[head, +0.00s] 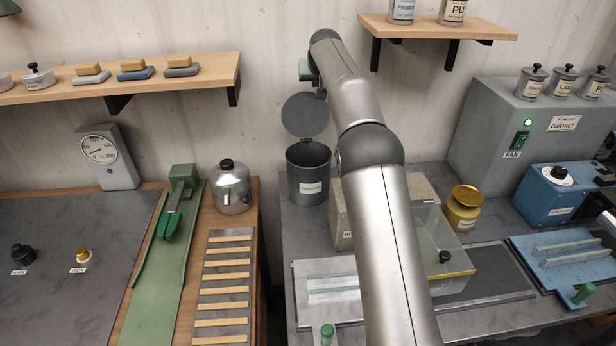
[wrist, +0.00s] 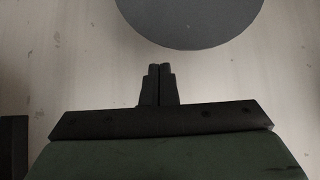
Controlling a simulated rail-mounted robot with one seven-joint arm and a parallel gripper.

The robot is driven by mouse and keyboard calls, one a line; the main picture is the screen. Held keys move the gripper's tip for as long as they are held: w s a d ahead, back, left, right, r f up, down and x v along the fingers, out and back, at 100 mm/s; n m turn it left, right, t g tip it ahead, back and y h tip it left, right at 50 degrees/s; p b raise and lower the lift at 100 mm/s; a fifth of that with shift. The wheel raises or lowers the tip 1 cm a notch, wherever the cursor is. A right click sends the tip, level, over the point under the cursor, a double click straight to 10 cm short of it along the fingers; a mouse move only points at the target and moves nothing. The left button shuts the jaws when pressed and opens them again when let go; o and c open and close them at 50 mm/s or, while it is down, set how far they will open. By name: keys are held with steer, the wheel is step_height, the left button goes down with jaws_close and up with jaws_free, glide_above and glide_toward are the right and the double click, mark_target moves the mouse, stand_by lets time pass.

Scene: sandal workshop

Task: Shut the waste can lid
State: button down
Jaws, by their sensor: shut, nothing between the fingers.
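The waste can (head: 308,180) is a dark grey cylinder with a pale label, standing at the back left of the right bench by the wall. Its round lid (head: 305,115) stands up, raised behind the open mouth. The lid also shows in the wrist view (wrist: 190,18), as a dark disc at the top edge. My gripper (wrist: 158,68) is shut and empty. Its fingertips are just below the lid's edge in the wrist view, with a gap between them in the picture. In the head view my gripper is mostly hidden by my arm, above the lid.
A beige box (head: 342,222) stands right of the can. A brass pot (head: 463,207) and clear cover (head: 432,245) are farther right. A steel kettle (head: 231,187) stands left, across the gap between benches. Shelves (head: 130,82) and (head: 440,27) flank my arm.

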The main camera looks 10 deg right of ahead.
steer(key=shift+f, duration=0.1)
steer(key=shift+s+f+b, duration=0.35)
steer(key=shift+f+b, duration=0.35)
steer(key=shift+b, duration=0.45)
steer(key=shift+s+f+b, duration=0.3)
steer(key=shift+f+b, duration=0.4)
steer(key=shift+b, duration=0.4)
steer(key=s+b, duration=0.4)
steer(key=b, duration=0.2)
steer(key=shift+s+a, duration=0.1)
steer(key=shift+s, duration=0.1)
step_height(320, 180, up, 6)
steer(key=p, duration=0.7)
steer(key=shift+r, duration=0.15)
steer(key=shift+w, duration=0.1)
